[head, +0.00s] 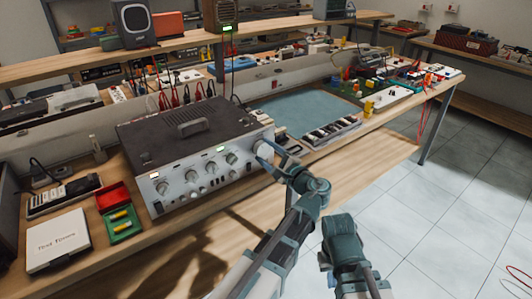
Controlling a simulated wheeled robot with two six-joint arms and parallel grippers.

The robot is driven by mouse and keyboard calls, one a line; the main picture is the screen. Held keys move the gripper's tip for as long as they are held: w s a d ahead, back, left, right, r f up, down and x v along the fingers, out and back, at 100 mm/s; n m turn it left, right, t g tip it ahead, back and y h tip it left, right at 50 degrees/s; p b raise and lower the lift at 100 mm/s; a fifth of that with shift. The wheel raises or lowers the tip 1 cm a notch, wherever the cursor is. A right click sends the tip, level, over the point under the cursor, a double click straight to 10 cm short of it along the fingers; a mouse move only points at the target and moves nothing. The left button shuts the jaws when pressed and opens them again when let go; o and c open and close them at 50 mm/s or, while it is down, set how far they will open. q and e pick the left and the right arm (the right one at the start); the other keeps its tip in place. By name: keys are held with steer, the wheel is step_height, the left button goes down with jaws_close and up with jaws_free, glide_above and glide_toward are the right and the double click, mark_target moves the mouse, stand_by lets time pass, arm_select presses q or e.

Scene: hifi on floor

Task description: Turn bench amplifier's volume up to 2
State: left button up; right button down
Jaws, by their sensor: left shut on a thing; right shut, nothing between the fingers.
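The bench amplifier (185,140) is a grey box with a dark top and a handle, standing on the wooden bench. Its pale front panel has several round knobs, including a middle knob (232,158), and two small lit windows. My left gripper (267,151) is at the right end of the panel, shut on the large knob there, which its fingers mostly cover. The knob's marks and setting are too small or hidden to read. My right arm (342,232) is at the lower right, in front of the bench; its fingers do not show.
A red and green case (120,213) and a white box (58,241) lie left of the amplifier. A blue mat (298,112) and a dark slotted tray (331,132) lie to its right. Cables (185,98) rise behind it.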

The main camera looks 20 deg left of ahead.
stand_by(0.3)
arm_select(q)
steer(key=o, duration=1.4)
steer(key=shift+c, duration=0.2)
steer(key=shift+s+d, duration=0.1)
arm_select(e)
steer(key=shift+d, duration=0.1)
